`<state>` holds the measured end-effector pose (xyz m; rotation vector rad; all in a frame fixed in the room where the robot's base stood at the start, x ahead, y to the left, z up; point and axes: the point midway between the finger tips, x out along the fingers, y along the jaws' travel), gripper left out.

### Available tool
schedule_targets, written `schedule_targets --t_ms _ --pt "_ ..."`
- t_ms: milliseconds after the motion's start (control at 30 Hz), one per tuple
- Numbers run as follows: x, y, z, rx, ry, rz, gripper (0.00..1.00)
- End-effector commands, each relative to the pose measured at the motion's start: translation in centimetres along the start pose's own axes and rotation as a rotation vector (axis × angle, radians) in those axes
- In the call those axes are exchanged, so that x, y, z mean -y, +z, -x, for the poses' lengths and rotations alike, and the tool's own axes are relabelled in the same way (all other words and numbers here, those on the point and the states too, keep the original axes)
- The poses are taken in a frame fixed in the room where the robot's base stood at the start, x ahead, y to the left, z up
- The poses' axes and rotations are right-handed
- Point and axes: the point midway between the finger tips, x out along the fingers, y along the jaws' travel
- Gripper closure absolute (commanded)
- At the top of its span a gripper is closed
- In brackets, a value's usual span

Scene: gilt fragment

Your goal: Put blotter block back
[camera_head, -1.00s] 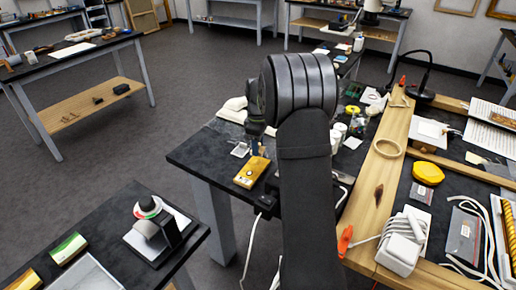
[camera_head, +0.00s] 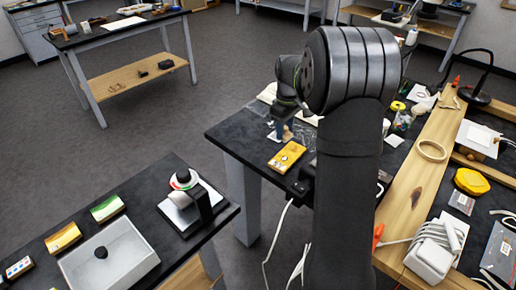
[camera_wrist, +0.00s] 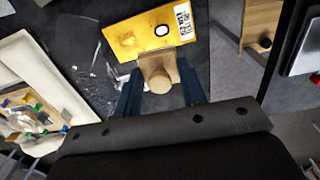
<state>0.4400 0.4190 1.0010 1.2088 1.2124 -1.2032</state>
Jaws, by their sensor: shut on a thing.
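My gripper (camera_wrist: 160,82) has dark blue fingers on both sides of a light wooden piece with a round knob (camera_wrist: 157,74), which looks like the blotter block, and it is shut on it. The block is above the dark bench, close to a yellow box with a printed label (camera_wrist: 150,32); I cannot tell whether it touches the bench. In the head view my gripper (camera_head: 284,130) is small, beyond my large arm joint, just behind the yellow box (camera_head: 287,156). The block is too small to make out clearly there.
A floor gap separates the benches.

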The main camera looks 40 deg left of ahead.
Motion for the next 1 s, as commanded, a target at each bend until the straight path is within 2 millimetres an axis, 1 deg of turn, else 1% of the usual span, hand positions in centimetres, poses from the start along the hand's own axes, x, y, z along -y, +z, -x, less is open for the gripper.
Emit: schedule_targets --t_ms 33,200,300,433,533,667,867,933,1000 --pt "0.5 -1.1 -0.8 0.003 -0.003 0.004 0.85" --pt "1.9 -4.8 -3.2 0.002 -0.002 0.005 0.85" --pt "2.6 -6.8 -4.5 0.003 -0.002 0.005 0.85" --pt "3.2 -8.6 -5.6 0.001 -0.001 0.003 0.85" --pt "3.5 -9.3 -6.0 0.0 0.0 0.002 0.85" --pt "3.5 -9.5 -6.8 0.001 -0.001 0.001 0.85" --pt "3.6 -9.3 -9.7 0.003 -0.003 0.001 0.85" --pt "3.5 -9.4 -10.1 0.0 -0.002 0.001 0.85" --pt "3.5 -9.4 -10.2 -0.001 -0.001 0.001 0.85"
